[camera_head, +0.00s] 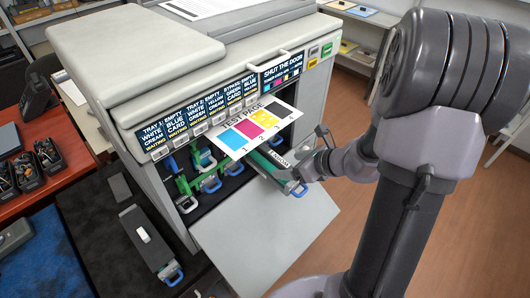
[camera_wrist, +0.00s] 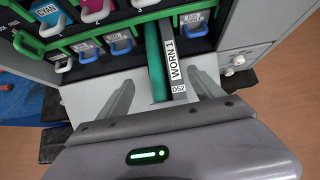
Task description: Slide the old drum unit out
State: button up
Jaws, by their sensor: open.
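The old drum unit (camera_wrist: 178,72), labelled "WORN 1" with a green roller along its side, sticks partway out of the printer's lower right slot in the wrist view. In the head view its green outer part (camera_head: 268,167) projects over the lowered front door (camera_head: 265,228); its inner end is hidden. My gripper (camera_wrist: 163,80) is open, with one finger on each side of the unit's outer end. I cannot tell whether either finger touches it. In the head view my gripper (camera_head: 306,165) is at the unit's outer end.
A test page (camera_head: 252,127) hangs over the printer's (camera_head: 190,65) opening. A dark unit with a blue handle (camera_head: 147,242) lies on the dark surface at left. Open floor is at right.

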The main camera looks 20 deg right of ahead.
aim_at(278, 166)
jog(key=shift+w+f+b, duration=0.2)
jog(key=shift+f+b, duration=0.05)
jog(key=shift+b, duration=0.05)
jog(key=b+x, duration=0.4)
jog(key=x, duration=0.3)
jog(key=shift+d+f+b, duration=0.15)
jog(key=shift+f+b, duration=0.1)
jog(key=shift+b, duration=0.1)
jog(key=shift+w+f, duration=0.3)
jog(key=shift+w, duration=0.25)
grip_shut()
